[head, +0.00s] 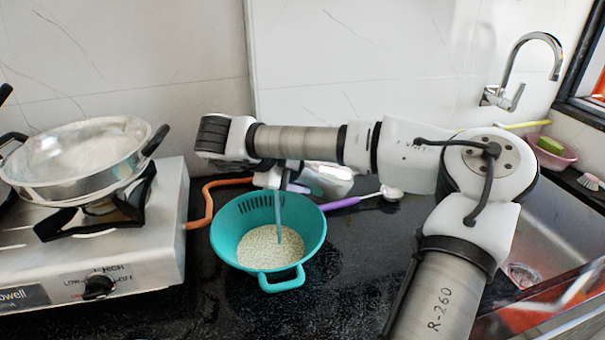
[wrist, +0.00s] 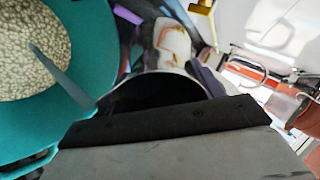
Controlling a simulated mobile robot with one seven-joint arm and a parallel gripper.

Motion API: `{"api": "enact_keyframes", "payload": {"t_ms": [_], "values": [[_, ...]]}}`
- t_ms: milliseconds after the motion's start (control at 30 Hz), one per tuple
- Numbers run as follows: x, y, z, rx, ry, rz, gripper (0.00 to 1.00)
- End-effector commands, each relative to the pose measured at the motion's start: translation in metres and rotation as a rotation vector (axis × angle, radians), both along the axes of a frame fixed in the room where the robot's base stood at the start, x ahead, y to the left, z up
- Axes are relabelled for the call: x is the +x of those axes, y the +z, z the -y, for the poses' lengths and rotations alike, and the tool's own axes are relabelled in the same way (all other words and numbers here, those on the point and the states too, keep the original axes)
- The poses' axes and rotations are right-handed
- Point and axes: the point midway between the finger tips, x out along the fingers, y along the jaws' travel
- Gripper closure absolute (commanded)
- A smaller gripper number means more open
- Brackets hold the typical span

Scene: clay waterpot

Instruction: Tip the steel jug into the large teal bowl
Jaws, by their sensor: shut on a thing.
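The large teal bowl (head: 228,228) stands on the black counter and has pale grain in it. It also shows at the left of the wrist view (wrist: 88,40). My gripper (head: 272,178) is above the bowl's back rim, shut on the steel jug. The jug's shiny body (head: 332,180) shows partly below my arm in the head view. Its dark mouth (wrist: 160,92) shows in the wrist view. A thin blue-grey stream (head: 279,215) falls from near my gripper into the bowl onto the grain. Much of the jug and my fingertips are hidden.
A gas stove (head: 95,250) with a steel pan (head: 80,165) on it stands to the left. An orange hose (head: 207,200) runs behind the bowl. A purple-handled spoon (head: 345,203) lies at the back. The sink (head: 560,235) and tap (head: 510,75) are at the right.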

Motion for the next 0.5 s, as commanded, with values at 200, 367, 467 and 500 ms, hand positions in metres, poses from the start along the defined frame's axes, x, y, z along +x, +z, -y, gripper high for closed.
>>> {"api": "enact_keyframes", "payload": {"t_ms": [200, 367, 467, 500], "values": [[-0.0001, -0.0019, -0.0006, -0.023, 0.0, 0.016, 0.84], [-0.0002, -0.0011, -0.0007, -0.031, 0.001, 0.023, 0.84], [-0.0002, -0.0008, -0.0007, -0.033, 0.0, 0.024, 0.84], [-0.0003, -0.0006, -0.0007, -0.034, 0.001, 0.024, 0.84]]}}
